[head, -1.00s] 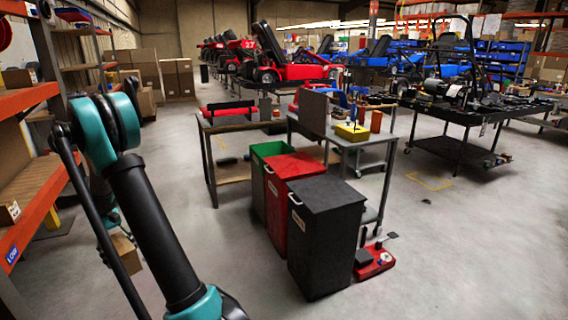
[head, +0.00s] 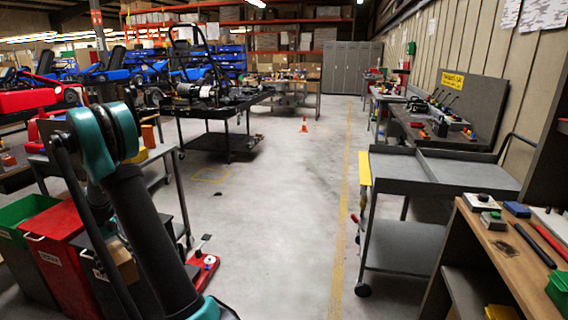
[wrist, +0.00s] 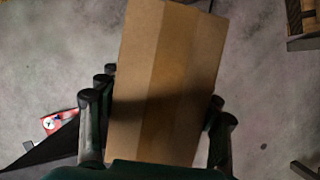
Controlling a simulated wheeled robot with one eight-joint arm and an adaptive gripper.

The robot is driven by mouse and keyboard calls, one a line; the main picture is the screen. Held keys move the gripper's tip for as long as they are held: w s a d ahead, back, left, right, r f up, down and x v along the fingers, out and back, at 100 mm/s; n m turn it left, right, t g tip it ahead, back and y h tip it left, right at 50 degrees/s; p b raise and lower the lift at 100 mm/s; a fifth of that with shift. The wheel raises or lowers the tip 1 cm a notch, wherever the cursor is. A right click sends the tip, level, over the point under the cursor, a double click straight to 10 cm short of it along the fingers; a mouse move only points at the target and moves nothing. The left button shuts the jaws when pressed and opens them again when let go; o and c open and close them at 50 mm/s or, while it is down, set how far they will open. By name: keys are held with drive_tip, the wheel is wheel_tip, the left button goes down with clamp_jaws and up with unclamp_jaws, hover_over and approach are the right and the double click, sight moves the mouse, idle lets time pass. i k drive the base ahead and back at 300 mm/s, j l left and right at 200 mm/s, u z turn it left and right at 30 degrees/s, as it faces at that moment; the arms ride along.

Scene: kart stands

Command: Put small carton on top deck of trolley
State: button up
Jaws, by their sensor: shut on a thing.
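In the head view part of the carton (head: 123,264) shows behind my arm at the lower left; my gripper is hidden there. A grey two-deck trolley (head: 392,171) stands at the right, well apart from the carton. Its top deck is shallow, rimmed and looks empty. A yellow panel hangs at its left end, and a push handle rises at its right end.
A wooden-topped bench (head: 500,242) with small items stands close at the right, near the trolley. A red bin (head: 62,240) and other bins stand at the lower left. A black kart stand (head: 215,143) is farther back. Open floor (head: 275,220) lies between, with an orange cone (head: 304,125) beyond.

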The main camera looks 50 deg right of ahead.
sight(389, 169)
drive_tip(key=i+z, duration=0.1)
drive_tip(key=z, duration=0.35)
drive_tip(key=i+z, duration=0.1)
drive_tip(key=z, duration=0.3)
drive_tip(key=i+z, duration=0.1)
drive_tip(key=z, duration=0.35)
drive_tip(key=i+z, duration=0.1)
drive_tip(key=z, duration=0.35)
drive_tip(key=i+j+z, duration=0.25)
drive_tip(key=z, duration=0.2)
drive_tip(key=i+j+z, duration=0.2)
drive_tip(key=j+z, duration=0.25)
drive_tip(key=i+j+z, duration=0.15)
drive_tip(key=j+z, duration=0.3)
drive_tip(key=l, duration=0.1)
